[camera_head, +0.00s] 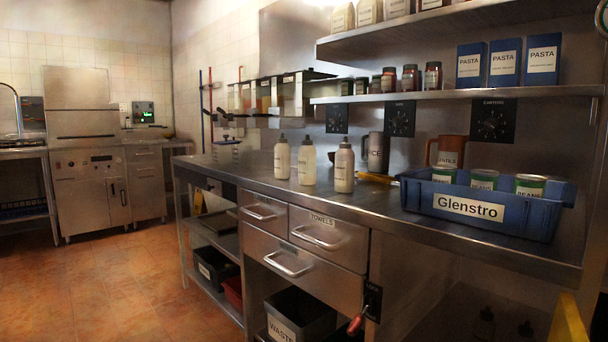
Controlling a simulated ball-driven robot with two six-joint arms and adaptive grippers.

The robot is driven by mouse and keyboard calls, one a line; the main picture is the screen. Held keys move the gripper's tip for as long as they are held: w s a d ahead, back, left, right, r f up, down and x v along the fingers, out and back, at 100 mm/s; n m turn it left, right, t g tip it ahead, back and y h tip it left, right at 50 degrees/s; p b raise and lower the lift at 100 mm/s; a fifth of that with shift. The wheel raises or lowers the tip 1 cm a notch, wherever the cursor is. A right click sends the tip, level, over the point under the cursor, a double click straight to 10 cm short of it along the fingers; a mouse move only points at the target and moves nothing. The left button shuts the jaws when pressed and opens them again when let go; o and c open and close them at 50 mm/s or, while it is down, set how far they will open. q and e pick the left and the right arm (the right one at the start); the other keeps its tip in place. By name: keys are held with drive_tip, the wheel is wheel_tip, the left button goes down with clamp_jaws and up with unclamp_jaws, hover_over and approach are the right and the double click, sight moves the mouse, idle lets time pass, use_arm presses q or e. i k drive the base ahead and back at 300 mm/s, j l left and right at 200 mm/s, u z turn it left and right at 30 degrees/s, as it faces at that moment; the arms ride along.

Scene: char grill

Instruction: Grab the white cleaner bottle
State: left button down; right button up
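Three white bottles with dark caps and small labels stand upright on the metal counter (380,200): a left one (282,160), a middle one (307,166) and a right one (344,170). The right one stands nearest the counter's front edge. Their labels are too small to read, so I cannot tell which one is the cleaner. Neither of my grippers is in view.
A blue crate (470,208) marked Glenstro holds green cans (530,185) on the right. A yellow-handled item (378,178) lies behind the bottles. Shelves (450,95) hang above. Drawers (320,238) are closed below. The orange tiled floor (110,290) at left is clear.

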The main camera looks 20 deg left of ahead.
sight(345, 157)
drive_tip(key=i+j, duration=0.15)
drive_tip(key=j, duration=0.2)
drive_tip(key=i+j, duration=0.1)
drive_tip(key=j, duration=0.2)
drive_tip(key=i+j, duration=0.15)
drive_tip(key=j, duration=0.2)
drive_tip(key=i+j, duration=0.1)
drive_tip(key=j, duration=0.25)
